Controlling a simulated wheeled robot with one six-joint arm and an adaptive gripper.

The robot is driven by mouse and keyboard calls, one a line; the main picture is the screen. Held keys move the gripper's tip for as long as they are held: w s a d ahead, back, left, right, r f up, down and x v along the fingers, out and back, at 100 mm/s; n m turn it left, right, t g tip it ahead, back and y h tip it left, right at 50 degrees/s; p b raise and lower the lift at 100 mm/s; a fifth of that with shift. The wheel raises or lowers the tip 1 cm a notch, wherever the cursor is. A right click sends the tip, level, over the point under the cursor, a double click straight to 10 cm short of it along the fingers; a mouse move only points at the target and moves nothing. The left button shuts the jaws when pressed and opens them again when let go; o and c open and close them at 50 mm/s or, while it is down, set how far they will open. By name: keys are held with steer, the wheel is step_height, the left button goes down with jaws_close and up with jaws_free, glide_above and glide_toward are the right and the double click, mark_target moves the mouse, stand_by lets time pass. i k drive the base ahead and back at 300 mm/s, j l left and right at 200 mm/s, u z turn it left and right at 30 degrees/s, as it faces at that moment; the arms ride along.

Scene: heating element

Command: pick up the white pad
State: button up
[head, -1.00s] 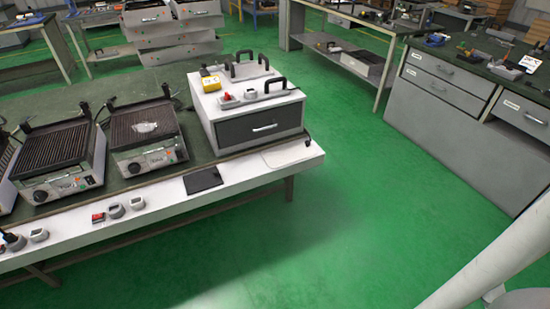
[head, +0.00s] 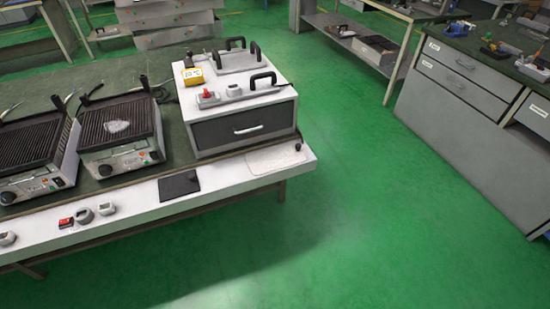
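The white pad (head: 274,158) lies flat on the white front ledge of the workbench, near its right end, in the head view. It sits just in front of the white box with the dark drawer. It is pale on a pale ledge, so its outline is faint. A small dark object (head: 298,147) is at its right end. My gripper is not in view.
A black pad (head: 179,185) lies left of the white pad on the ledge (head: 225,175). The drawer box (head: 243,128) and contact grills (head: 120,130) stand behind. A grey drawer cabinet (head: 460,120) stands at right. Green floor (head: 370,210) between is clear.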

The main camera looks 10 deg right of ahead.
mark_target(266, 160)
steer(key=i+j+z, duration=0.15)
steer(key=i+j, duration=0.55)
steer(key=i, duration=0.25)
steer(key=i+j+z, duration=0.2)
steer(key=i+j, duration=0.55)
steer(key=i, duration=0.15)
